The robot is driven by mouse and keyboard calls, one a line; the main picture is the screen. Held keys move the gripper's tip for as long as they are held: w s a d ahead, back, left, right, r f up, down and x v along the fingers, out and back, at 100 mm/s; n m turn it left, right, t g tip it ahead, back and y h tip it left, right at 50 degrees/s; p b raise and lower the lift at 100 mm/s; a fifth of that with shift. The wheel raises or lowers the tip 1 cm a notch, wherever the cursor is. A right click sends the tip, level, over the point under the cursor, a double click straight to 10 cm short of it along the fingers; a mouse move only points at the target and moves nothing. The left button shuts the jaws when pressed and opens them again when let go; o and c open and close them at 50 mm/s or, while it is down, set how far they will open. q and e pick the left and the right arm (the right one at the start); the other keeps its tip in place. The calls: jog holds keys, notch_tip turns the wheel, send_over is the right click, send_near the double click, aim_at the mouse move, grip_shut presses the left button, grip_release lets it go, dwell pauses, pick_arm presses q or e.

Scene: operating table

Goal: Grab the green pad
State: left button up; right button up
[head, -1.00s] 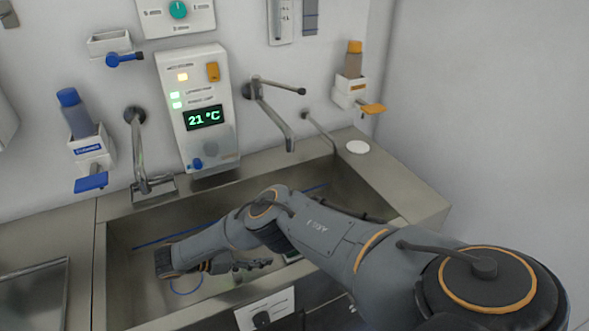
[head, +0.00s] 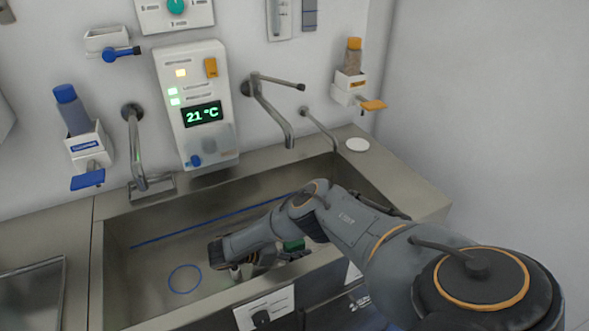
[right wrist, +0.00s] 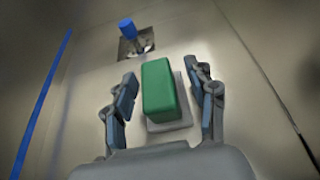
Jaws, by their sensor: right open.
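The green pad (right wrist: 163,92) is a rounded block on a thin grey plate (right wrist: 183,112) in the sink basin. In the right wrist view it stands between the two fingers of my right gripper (right wrist: 163,90). The fingers are open, with a gap on each side of the pad. In the head view the pad (head: 293,245) shows only in part beside my right gripper (head: 276,258), which is down inside the basin; my arm hides some of it. My left gripper is not in view.
The steel sink (head: 375,180) has walls around my right arm. A blue object (right wrist: 127,28) stands by a drain beyond the pad. A blue ring (head: 185,279) and blue line mark the basin floor. Taps (head: 270,105) and dispensers (head: 90,150) are on the back wall.

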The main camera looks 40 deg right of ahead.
grip_shut()
